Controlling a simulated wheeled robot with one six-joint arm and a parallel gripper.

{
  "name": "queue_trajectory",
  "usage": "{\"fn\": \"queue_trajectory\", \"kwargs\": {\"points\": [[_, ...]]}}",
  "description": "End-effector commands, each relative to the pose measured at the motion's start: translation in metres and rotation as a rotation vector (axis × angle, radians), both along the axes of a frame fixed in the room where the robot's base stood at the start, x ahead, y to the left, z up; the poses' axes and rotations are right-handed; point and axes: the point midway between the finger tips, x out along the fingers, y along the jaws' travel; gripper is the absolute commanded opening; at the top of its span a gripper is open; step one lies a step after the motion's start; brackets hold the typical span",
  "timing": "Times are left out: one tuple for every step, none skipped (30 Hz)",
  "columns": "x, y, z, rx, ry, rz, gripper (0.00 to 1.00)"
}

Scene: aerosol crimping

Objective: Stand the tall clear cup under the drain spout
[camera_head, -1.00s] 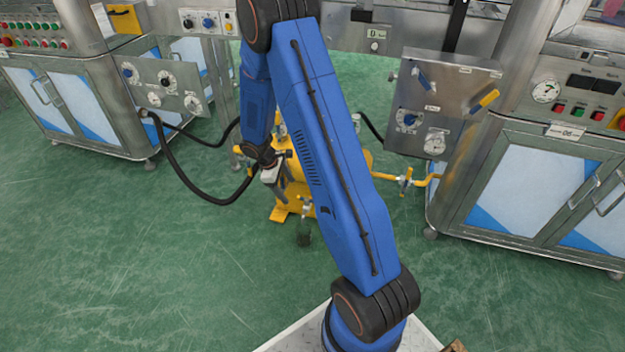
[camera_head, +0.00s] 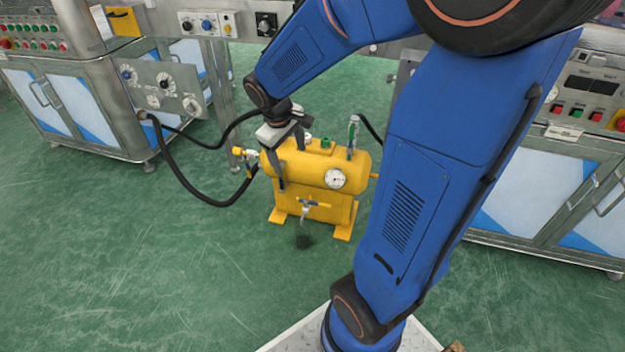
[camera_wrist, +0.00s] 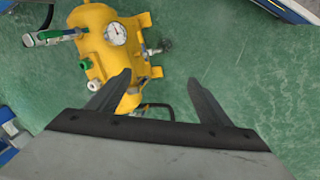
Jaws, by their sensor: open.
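The drain spout (camera_head: 304,212) hangs low on the front of the yellow tank (camera_head: 292,188), below a blue-handled valve. In the wrist view, the spout (camera_wrist: 160,47) sticks out to the right of the tank. My gripper (camera_wrist: 158,78) is open with nothing between its fingers. In the head view, my gripper (camera_head: 290,160) is over the left part of the tank, one finger overlapping its front in the picture. I cannot make out the tall clear cup in either view.
A pressure gauge (camera_head: 335,179) and an upright clear tube with green fittings (camera_head: 353,135) are on the tank's right. A black hose (camera_head: 205,195) loops to its left. Steel cabinets (camera_head: 85,100) stand on both sides. The green floor in front is clear.

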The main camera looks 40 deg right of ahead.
Motion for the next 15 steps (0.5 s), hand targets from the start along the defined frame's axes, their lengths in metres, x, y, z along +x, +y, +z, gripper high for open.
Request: {"fn": "queue_trajectory", "kwargs": {"points": [[-0.011,0.003,0.012,0.012,-0.023,-0.016,0.72],[-0.017,0.005,0.017,0.018,-0.033,-0.024,0.72],[-0.026,0.008,0.024,0.028,-0.047,-0.037,0.72],[-0.032,0.009,0.029,0.036,-0.058,-0.047,0.72],[-0.038,0.011,0.034,0.043,-0.069,-0.056,0.72],[-0.047,0.014,0.040,0.054,-0.082,-0.069,0.72],[-0.054,0.016,0.045,0.063,-0.092,-0.078,0.72],[-0.060,0.018,0.049,0.070,-0.102,-0.087,0.72],[-0.069,0.021,0.054,0.082,-0.116,-0.098,0.72],[-0.075,0.022,0.058,0.091,-0.126,-0.106,0.72],[-0.082,0.024,0.062,0.099,-0.136,-0.114,0.72],[-0.091,0.027,0.067,0.112,-0.150,-0.126,0.72],[-0.098,0.029,0.070,0.121,-0.159,-0.134,0.72],[-0.105,0.031,0.073,0.130,-0.169,-0.142,0.72],[-0.114,0.034,0.077,0.144,-0.183,-0.152,0.72]]}}
